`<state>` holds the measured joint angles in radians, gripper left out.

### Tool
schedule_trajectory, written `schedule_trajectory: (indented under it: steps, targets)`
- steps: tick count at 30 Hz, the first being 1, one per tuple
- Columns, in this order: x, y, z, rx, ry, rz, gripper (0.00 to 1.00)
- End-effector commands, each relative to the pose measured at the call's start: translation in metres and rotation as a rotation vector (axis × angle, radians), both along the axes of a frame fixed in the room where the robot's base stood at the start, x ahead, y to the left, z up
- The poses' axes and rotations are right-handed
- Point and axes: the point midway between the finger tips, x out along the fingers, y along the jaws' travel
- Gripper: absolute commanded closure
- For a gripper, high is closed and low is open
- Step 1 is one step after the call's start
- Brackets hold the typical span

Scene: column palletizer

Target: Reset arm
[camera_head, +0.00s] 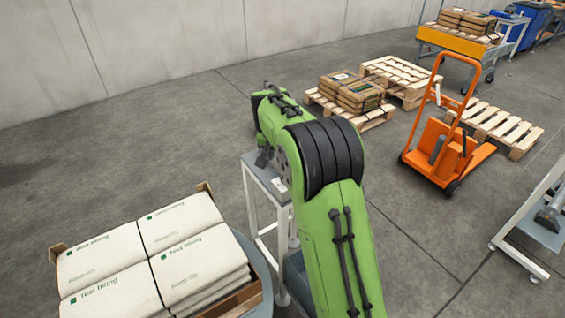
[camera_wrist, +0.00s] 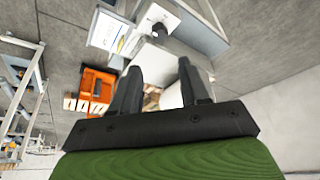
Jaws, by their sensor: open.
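My green arm rises through the middle of the head view and bends over at the black-ribbed joint. White sacks (camera_head: 180,225) with green print lie stacked on a pallet at the lower left of the head view, to the left of the arm.
A grey stand (camera_head: 265,178) is close by the arm. An orange pallet truck (camera_head: 440,150) stands at the right, near an empty wooden pallet (camera_head: 505,128). Brown sacks (camera_head: 358,97) lie on another pallet behind. A concrete wall (camera_head: 190,45) closes the back. Open floor lies at the left.

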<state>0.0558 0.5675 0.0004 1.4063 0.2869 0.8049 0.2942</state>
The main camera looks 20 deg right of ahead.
Motion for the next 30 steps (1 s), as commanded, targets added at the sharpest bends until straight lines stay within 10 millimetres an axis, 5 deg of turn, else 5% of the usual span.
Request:
schedule_trajectory:
  steps: [4,20,23,30]
  targets:
    - [-0.005,0.004,0.017,-0.001,0.0,0.0,0.55]
    - [-0.011,0.006,0.024,0.0,-0.004,0.008,0.55]
    - [-0.037,0.014,0.05,0.002,-0.015,0.058,0.55]
    - [-0.163,0.048,0.108,0.001,-0.047,0.271,0.55]
